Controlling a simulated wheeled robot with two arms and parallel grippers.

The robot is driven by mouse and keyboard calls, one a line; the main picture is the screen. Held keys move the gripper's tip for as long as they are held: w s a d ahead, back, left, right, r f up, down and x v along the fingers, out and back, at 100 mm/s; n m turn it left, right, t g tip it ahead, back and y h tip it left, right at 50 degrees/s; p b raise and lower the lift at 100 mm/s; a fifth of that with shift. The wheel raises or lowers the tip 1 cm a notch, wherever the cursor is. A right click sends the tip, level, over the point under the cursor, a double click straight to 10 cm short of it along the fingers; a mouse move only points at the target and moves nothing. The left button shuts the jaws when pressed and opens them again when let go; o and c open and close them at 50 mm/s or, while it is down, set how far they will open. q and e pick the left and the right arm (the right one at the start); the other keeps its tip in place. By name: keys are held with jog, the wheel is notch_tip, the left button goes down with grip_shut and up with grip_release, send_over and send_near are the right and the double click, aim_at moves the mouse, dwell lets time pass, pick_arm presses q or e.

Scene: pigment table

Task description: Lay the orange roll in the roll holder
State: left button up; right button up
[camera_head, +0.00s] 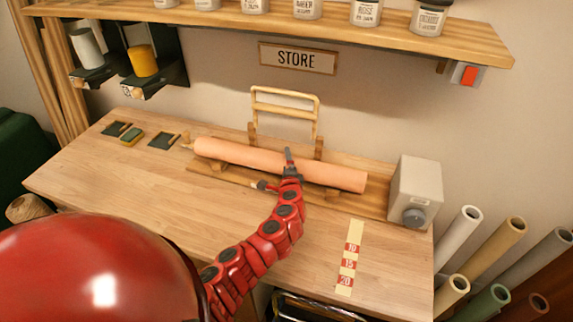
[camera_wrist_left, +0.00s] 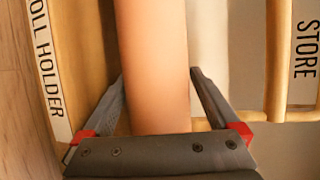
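The orange roll (camera_head: 240,155) lies lengthwise over the wooden roll holder (camera_head: 228,182) near the back of the table. In the left wrist view the roll (camera_wrist_left: 155,55) runs between the two fingers, beside the ROLL HOLDER label. My left gripper (camera_head: 289,160) is at the middle of the roll. I cannot tell whether the roll's weight rests on the holder's supports. My right gripper is not in view.
A wooden frame (camera_head: 285,104) stands behind the roll, under the STORE sign (camera_head: 297,58). A grey box with a knob (camera_head: 416,185) is at the right end. A numbered strip (camera_head: 349,263) lies in front. Several rolls stand beyond the right edge. A shelf with jars (camera_head: 300,24) hangs above.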

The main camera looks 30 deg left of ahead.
pick_arm(q)
jog(key=shift+o, duration=0.2)
jog(key=shift+s, duration=0.1)
jog(key=shift+s+d, duration=0.1)
jog(key=shift+s, duration=0.05)
jog(key=b+v, duration=0.2)
jog(key=v, duration=1.5)
jog(key=shift+b, duration=0.35)
jog(key=shift+r, duration=0.1)
